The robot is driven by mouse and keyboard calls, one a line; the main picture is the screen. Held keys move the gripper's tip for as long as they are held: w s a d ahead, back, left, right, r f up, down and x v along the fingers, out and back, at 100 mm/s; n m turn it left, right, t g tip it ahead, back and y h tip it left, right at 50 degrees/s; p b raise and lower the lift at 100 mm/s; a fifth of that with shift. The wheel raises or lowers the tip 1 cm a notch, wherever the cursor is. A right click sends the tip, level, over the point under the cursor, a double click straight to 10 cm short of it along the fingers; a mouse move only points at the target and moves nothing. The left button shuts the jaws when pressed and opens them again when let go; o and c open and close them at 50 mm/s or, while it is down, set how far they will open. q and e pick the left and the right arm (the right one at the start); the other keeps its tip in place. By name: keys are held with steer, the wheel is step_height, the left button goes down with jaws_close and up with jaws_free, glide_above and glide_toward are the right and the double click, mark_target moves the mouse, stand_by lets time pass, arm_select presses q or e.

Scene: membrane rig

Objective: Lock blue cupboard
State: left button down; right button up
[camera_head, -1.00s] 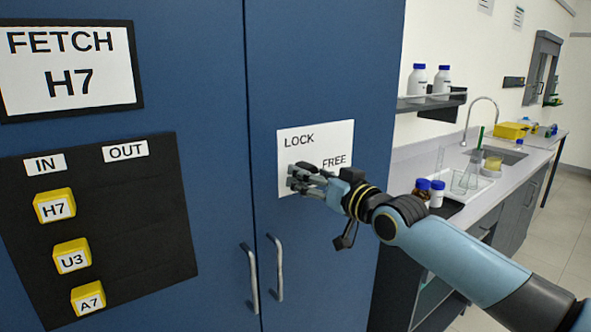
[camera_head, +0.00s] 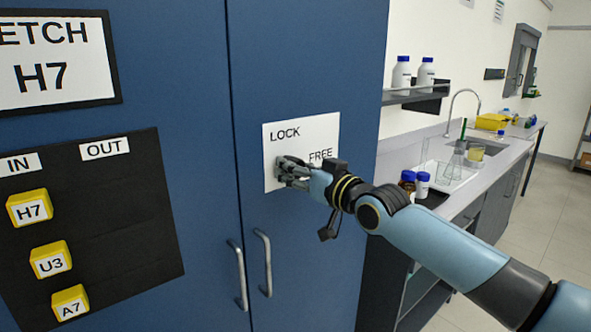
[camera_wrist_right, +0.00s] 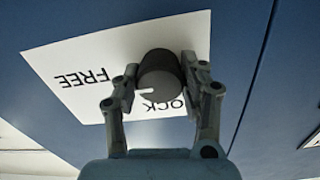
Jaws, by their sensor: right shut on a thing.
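The blue cupboard (camera_head: 310,60) fills the left and middle of the head view, its two doors shut with two upright metal handles. A white plate (camera_head: 328,128) marked LOCK and FREE is on the right door. In the right wrist view a dark round knob (camera_wrist_right: 158,78) with a white pointer line stands on that plate (camera_wrist_right: 75,60). My right gripper (camera_head: 284,172) is at the plate, its fingers (camera_wrist_right: 157,92) either side of the knob and shut on it. The pointer lies towards the lower left in the wrist view, between the two words. My left gripper is not in view.
A FETCH H7 sign (camera_head: 55,62) and a black IN/OUT board (camera_head: 120,205) with yellow tags H7 (camera_head: 30,208), U3 (camera_head: 51,260) and A7 (camera_head: 70,303) are on the left door. A bench (camera_head: 470,195) with bottles, glassware and a sink stands at right.

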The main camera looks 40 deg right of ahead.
steer(key=shift+f+n+b, duration=0.15)
steer(key=shift+n+b, duration=0.95)
steer(key=shift+n, duration=0.2)
steer(key=n+b, duration=0.4)
steer(key=n, duration=0.1)
steer(key=n+b, duration=0.3)
steer(key=n, duration=0.3)
steer(key=shift+b, duration=0.4)
arm_select(q)
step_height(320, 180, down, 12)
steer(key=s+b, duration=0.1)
steer(key=b, duration=0.1)
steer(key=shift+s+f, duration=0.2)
arm_select(e)
steer(key=n, duration=0.4)
steer(key=shift+n, duration=0.3)
